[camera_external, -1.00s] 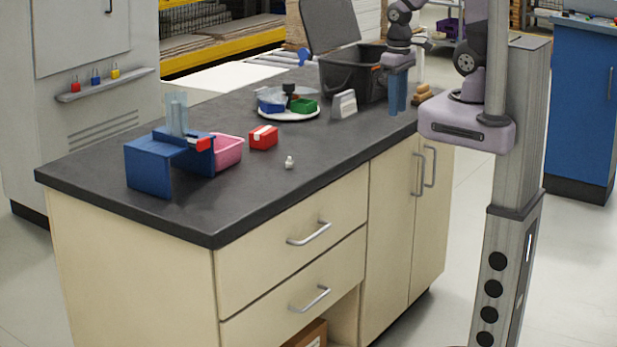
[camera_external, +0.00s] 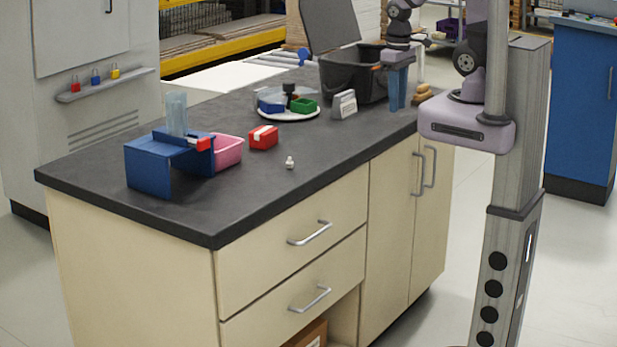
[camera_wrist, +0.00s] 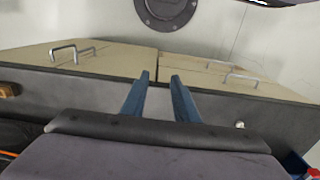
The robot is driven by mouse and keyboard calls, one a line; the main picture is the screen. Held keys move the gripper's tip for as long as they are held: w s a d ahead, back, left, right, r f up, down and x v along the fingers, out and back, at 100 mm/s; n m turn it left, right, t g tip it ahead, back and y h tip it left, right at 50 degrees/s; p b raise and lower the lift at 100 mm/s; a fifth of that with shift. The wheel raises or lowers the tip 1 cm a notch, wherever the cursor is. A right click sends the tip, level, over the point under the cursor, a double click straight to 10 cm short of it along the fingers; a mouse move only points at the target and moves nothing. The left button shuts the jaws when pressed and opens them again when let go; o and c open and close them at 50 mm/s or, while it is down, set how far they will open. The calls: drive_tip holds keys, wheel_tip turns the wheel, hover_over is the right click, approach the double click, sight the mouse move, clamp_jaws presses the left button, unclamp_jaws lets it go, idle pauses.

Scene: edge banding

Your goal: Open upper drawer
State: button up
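The upper drawer (camera_external: 290,250) is the top drawer in the beige cabinet front, and it is shut flush. Its silver bar handle (camera_external: 309,233) is free. In the wrist view the handle (camera_wrist: 241,77) shows small at the right, beyond the dark counter edge. My gripper (camera_external: 398,106) points down above the right end of the counter, well away from the drawer handle. In the wrist view my gripper (camera_wrist: 160,77) has its two blue fingers apart with nothing between them.
A lower drawer (camera_external: 290,310) and two doors (camera_external: 408,220) with handles share the front, all shut. On the counter (camera_external: 330,170) are a black crate (camera_external: 345,80), a blue stand (camera_external: 150,165), a pink bin (camera_external: 229,151) and a red box (camera_external: 263,137). The drawer front is clear.

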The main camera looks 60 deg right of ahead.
drive_tip(key=w+a+f+n+t+h+b, duration=0.1)
drive_tip(key=w+a+n+t+h+b, duration=0.2)
drive_tip(key=a+n+b, duration=0.55)
drive_tip(key=w+a+f+n+t+h+b, duration=0.1)
drive_tip(key=w+a+n+t+h+b, duration=0.25)
drive_tip(key=b, duration=0.85)
drive_tip(key=s+a+r+n+t+y+b, duration=0.3)
drive_tip(key=s+a+t+b, duration=0.3)
drive_tip(key=a, duration=0.5)
drive_tip(key=s+a+r+n+t+y+b, duration=0.25)
drive_tip(key=s+a+y+b, duration=0.2)
drive_tip(key=a+b, duration=0.45)
drive_tip(key=h+p, duration=0.1)
drive_tip(key=p, duration=0.1)
approach(319, 234)
drive_tip(key=w+f, duration=0.1)
drive_tip(key=shift+n+t, duration=0.25)
drive_tip(key=shift+t, duration=0.05)
drive_tip(key=shift+b+x, duration=0.3)
drive_tip(key=shift+x, duration=3.4)
drive_tip(key=shift+d, duration=0.1)
clamp_jaws()
